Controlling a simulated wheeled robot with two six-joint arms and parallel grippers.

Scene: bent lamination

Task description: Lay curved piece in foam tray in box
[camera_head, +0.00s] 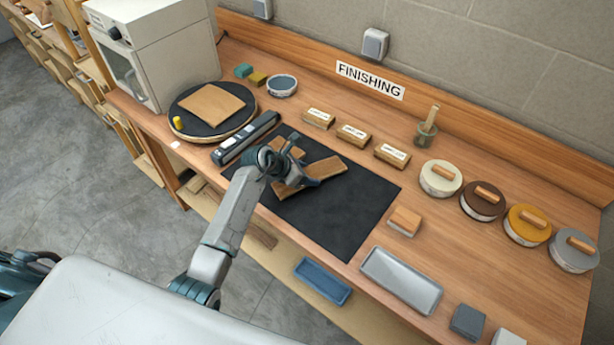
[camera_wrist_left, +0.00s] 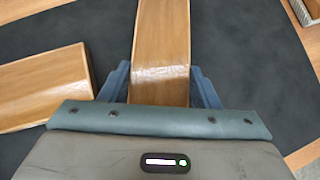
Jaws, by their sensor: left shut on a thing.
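My left gripper (camera_head: 310,182) is low over the dark mat. In the left wrist view its two blue fingers (camera_wrist_left: 163,88) are shut on the sides of a curved wooden piece (camera_wrist_left: 160,45), which extends ahead of them. A second wooden piece (camera_wrist_left: 45,85) lies apart on the mat to the left. In the head view, a wooden piece (camera_head: 328,168) shows to the right of the gripper, and others are partly hidden by the gripper and wrist. No foam tray in a box is recognisable. My right gripper is not in view.
The black mat (camera_head: 340,222) is clear at its right. A round board with a wooden sheet (camera_head: 212,104) and a long dark tool (camera_head: 245,138) stand left. Labelled blocks (camera_head: 353,134) and lidded tins (camera_head: 482,200) line the back. A grey tray (camera_head: 402,280) lies in front.

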